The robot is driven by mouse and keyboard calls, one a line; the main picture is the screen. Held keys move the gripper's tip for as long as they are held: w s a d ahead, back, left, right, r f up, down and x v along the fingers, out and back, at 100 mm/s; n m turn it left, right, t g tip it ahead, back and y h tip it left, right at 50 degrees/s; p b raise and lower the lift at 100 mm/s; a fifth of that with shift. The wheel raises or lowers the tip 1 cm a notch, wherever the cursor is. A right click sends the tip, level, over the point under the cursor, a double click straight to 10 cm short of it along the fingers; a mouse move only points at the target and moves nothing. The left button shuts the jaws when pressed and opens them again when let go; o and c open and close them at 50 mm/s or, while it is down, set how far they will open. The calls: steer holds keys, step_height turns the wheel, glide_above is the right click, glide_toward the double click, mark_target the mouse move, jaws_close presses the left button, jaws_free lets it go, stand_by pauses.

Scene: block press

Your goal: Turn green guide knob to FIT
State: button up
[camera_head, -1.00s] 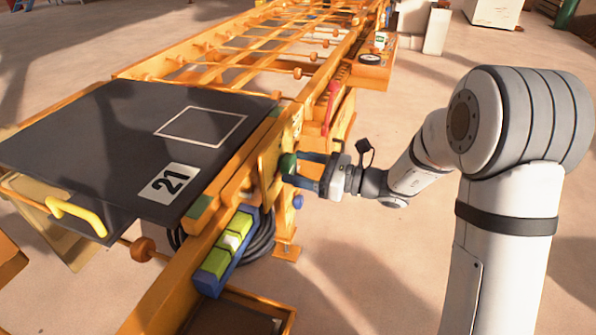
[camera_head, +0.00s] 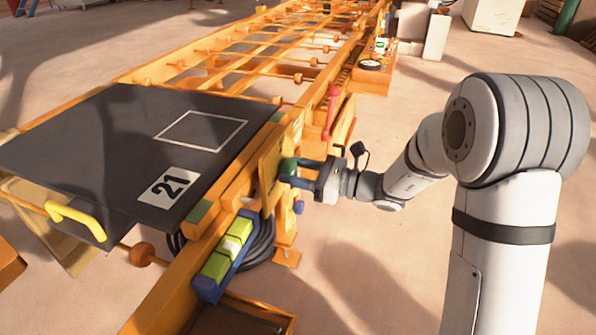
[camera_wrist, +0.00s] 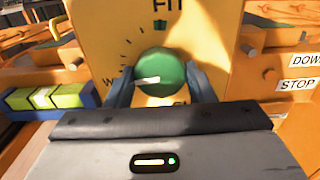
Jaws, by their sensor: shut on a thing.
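The green guide knob (camera_wrist: 160,76) sits on a yellow plate (camera_wrist: 100,28) on the side of the press. Its white pointer line points left, towards a label starting with W that is partly hidden. The word FIT (camera_wrist: 168,5) and a green mark (camera_wrist: 160,24) are above the knob. A lower label is mostly hidden by my gripper. My gripper (camera_wrist: 158,86) has one finger on each side of the knob and is shut on it. In the head view my gripper (camera_head: 297,173) reaches the knob (camera_head: 287,166) from the right.
A blue tray (camera_head: 208,289) with yellow-green blocks (camera_head: 215,266) is just below left of the plate. A dark board (camera_head: 90,150) marked 21 lies on the orange frame.

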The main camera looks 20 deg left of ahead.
steer(key=shift+r+p, duration=0.15)
steer(key=shift+p, duration=0.4)
steer(key=m+p, duration=0.1)
steer(key=p, duration=0.1)
steer(key=m+p, duration=0.1)
steer(key=p, duration=0.2)
steer(key=shift+r+m, duration=0.3)
steer(key=shift+m, duration=0.1)
steer(key=m+p, duration=0.6)
steer(key=p, duration=0.4)
steer(key=shift+a, duration=0.1)
steer(key=m+p, duration=0.5)
steer(key=p, duration=0.2)
steer(key=shift+f+m, duration=0.1)
steer(key=shift+m, duration=0.2)
steer(key=m+p, duration=0.4)
steer(key=m, duration=0.1)
steer(key=shift+f, duration=0.25)
steer(key=shift+m+p, duration=0.3)
steer(key=o, duration=1)
steer(key=shift+f, duration=0.1)
